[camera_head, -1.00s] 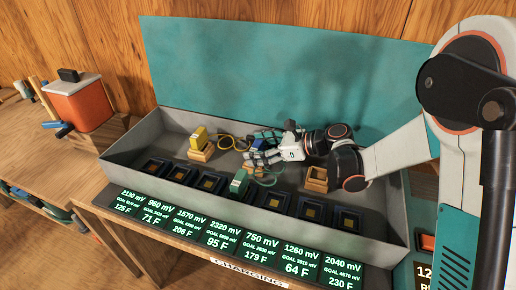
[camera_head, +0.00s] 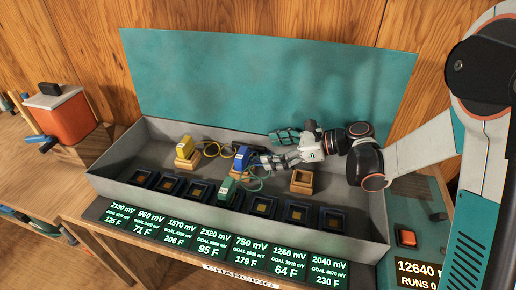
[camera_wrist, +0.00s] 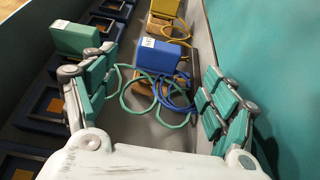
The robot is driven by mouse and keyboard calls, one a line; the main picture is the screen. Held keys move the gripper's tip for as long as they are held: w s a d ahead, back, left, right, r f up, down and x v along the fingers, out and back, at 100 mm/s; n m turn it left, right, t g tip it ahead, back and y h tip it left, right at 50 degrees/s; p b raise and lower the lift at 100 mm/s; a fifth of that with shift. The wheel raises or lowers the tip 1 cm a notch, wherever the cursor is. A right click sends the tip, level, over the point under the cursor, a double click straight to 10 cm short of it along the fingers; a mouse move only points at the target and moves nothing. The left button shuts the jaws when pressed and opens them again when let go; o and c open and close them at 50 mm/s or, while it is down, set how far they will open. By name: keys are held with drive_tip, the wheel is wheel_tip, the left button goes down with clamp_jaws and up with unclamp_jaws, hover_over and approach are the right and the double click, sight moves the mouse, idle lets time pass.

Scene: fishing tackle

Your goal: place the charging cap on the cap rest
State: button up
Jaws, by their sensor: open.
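A green cap (camera_head: 227,190) with a green cable sits at a dark socket in the front row of the trough. In the wrist view it (camera_wrist: 75,38) is beyond my left finger. A blue cap (camera_head: 241,156) stands on a wooden rest, and the wrist view shows it (camera_wrist: 158,55) between and beyond my fingers. A yellow cap (camera_head: 184,147) stands on another wooden rest (camera_head: 187,163) at the left. An empty square wooden rest (camera_head: 303,181) stands to the right, below my wrist in the picture. My gripper (camera_head: 268,147) is open and empty, fingers spread.
The grey trough (camera_head: 375,212) has raised walls and a tall teal back panel (camera_head: 270,85). Green and blue cables (camera_wrist: 165,108) loop across the floor between my fingers. Several dark sockets (camera_head: 263,207) line the front. A red button (camera_head: 406,238) is at the right.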

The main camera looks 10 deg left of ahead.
drive_tip(key=shift+v, duration=0.9)
drive_tip(key=s+d+r+n+t+h, duration=0.3)
drive_tip(key=s+d+n+h, duration=0.3)
drive_tip(key=s+d+n, duration=0.3)
drive_tip(key=s+d+r+n+t+h, duration=0.3)
drive_tip(key=s+d+r+n+h, duration=0.2)
drive_tip(key=s+d+n, duration=0.5)
drive_tip(key=s+d+h, duration=0.2)
drive_tip(key=s+d, duration=0.1)
drive_tip(key=d, duration=0.3)
drive_tip(key=shift+s+r+h, duration=0.15)
drive_tip(key=shift+s+h, duration=0.1)
drive_tip(key=shift+h, duration=0.05)
